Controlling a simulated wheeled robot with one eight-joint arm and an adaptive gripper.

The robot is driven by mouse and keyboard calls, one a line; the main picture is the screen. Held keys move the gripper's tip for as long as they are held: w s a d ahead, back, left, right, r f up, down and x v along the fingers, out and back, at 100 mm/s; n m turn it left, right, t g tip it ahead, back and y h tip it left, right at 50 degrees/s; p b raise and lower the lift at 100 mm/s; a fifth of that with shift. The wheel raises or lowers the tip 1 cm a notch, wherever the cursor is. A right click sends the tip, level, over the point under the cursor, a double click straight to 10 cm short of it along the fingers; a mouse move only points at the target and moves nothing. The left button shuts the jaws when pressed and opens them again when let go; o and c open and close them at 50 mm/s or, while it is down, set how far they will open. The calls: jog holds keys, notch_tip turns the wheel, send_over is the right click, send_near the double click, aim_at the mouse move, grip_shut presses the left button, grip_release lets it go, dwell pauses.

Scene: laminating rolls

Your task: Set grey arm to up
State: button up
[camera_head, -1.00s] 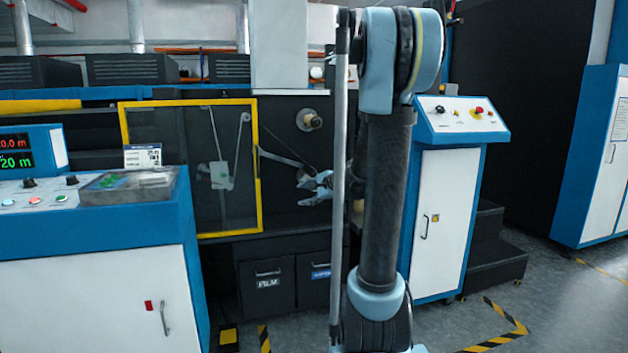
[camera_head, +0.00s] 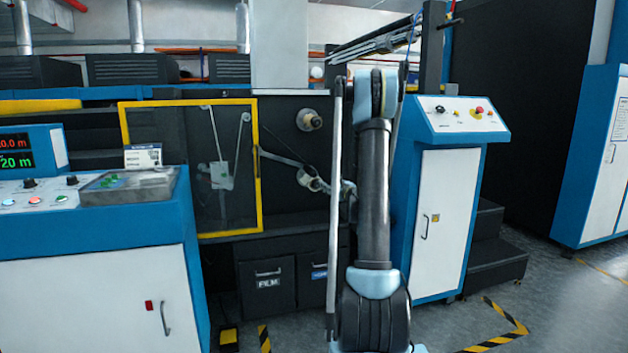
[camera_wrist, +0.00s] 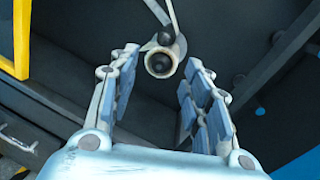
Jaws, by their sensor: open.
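The grey arm (camera_head: 278,158) is a slim metal bar on the dark machine front, just right of the yellow-framed window. It slopes down to the right towards my gripper. In the wrist view the grey arm (camera_wrist: 158,12) comes down from the top edge to a round roller end (camera_wrist: 160,63). My gripper (camera_wrist: 160,58) is open, with one finger on each side of the roller end and visible gaps between. Whether it touches anything at depth cannot be told.
The yellow-framed window (camera_head: 258,190) stands left of the grey arm. A roll core (camera_head: 309,120) sticks out above it. Film bins (camera_head: 268,284) lie below. A blue-and-white control cabinet (camera_head: 447,215) stands right, a console (camera_head: 90,240) left. Striped floor tape (camera_head: 505,330) marks the open floor.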

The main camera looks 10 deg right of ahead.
aim_at(315, 176)
jog(key=shift+m, duration=0.3)
jog(key=x, duration=1.7)
jog(key=shift+w+d, duration=0.25)
jog(key=shift+w, duration=0.2)
grip_shut()
